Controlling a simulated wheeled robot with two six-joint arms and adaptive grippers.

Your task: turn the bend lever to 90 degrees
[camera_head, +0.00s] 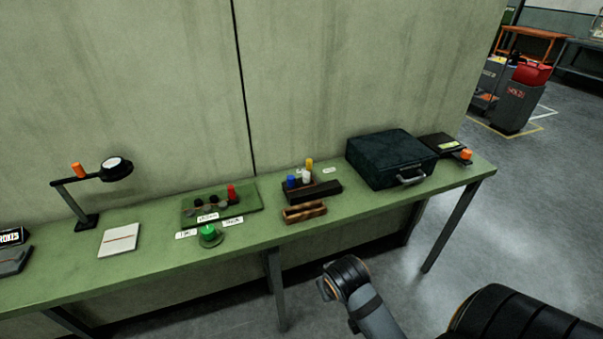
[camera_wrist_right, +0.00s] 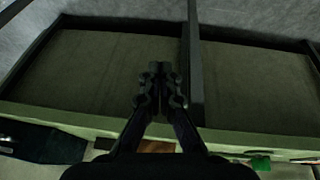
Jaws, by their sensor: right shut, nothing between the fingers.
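No part is clearly marked as the bend lever. Two things have an orange knob. One is a low black device (camera_head: 447,145) with a yellow label at the right end of the green bench, its orange knob (camera_head: 466,154) at the front right. The other is a black stand (camera_head: 87,218) at the left, with an orange grip (camera_head: 78,170) and a round black head. My right gripper (camera_wrist_right: 160,70) is shut and empty in the wrist view, apart from both. In the head view my right arm is in front of the bench; its fingertips cannot be made out. My left gripper is not in view.
On the green bench (camera_head: 150,262) stand a dark case (camera_head: 390,160), a black holder (camera_head: 312,192) with coloured pegs, a brown tray (camera_head: 304,212), a green button (camera_head: 208,231), a green mat (camera_head: 245,196) and a white pad (camera_head: 119,240). A wall runs behind. Floor in front is clear.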

